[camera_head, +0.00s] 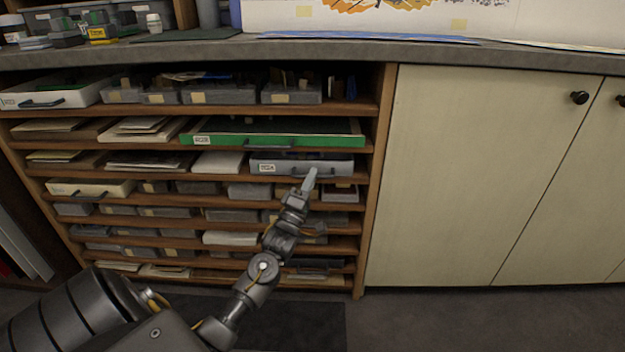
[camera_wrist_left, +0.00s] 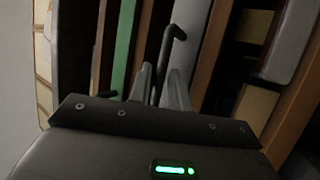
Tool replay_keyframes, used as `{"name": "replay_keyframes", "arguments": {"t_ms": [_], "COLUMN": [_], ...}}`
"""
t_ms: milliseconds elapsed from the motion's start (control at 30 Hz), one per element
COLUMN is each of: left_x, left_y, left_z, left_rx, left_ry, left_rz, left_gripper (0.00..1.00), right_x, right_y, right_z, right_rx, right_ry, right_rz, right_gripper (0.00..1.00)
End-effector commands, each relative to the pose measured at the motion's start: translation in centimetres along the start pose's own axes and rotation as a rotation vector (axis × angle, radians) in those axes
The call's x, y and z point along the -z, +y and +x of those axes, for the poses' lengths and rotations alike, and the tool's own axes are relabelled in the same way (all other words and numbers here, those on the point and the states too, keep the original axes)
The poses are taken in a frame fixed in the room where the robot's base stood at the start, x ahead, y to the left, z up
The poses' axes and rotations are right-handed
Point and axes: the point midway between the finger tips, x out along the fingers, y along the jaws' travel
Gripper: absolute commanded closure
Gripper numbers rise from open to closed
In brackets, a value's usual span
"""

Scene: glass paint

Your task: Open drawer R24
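A grey drawer (camera_head: 335,168) sits in the right part of the wooden shelf unit, just under a wide green drawer. Its label (camera_head: 267,168) is too small to read surely, so I cannot confirm it is R24. The drawer looks closed. My left gripper (camera_head: 310,178) is in front of its right half, at the black handle. In the left wrist view the handle (camera_wrist_left: 167,52) runs between the two fingers of my left gripper (camera_wrist_left: 160,82), which look slightly apart around it. Contact with the handle is not clear. My right gripper is not in view.
The green drawer (camera_head: 230,127) also has a handle. A white drawer (camera_head: 60,97) is at upper left and a cream one (camera_head: 90,188) lower left. Boxes and paper stacks fill other slots. A cream cabinet (camera_head: 470,170) stands right; the counter (camera_head: 200,52) runs above.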

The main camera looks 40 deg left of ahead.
Motion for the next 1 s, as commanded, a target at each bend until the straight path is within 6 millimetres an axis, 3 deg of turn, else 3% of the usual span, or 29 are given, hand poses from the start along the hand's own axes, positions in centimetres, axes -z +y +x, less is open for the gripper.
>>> {"name": "replay_keyframes", "arguments": {"t_ms": [400,567,1000], "left_x": [0.02,0.02,-0.88], "left_y": [0.02,0.02,0.46], "left_z": [0.88,0.87,0.68], "left_rx": [0.0,0.0,-0.001], "left_ry": [0.0,0.0,-0.007], "left_rz": [0.001,0.001,-0.006], "left_gripper": [0.81,1.0,1.0], "right_x": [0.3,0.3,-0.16], "right_y": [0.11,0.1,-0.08], "right_z": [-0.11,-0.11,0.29], "right_rx": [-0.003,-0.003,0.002], "right_ry": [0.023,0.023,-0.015], "right_rz": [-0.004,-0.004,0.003], "right_gripper": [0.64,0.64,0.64]}}
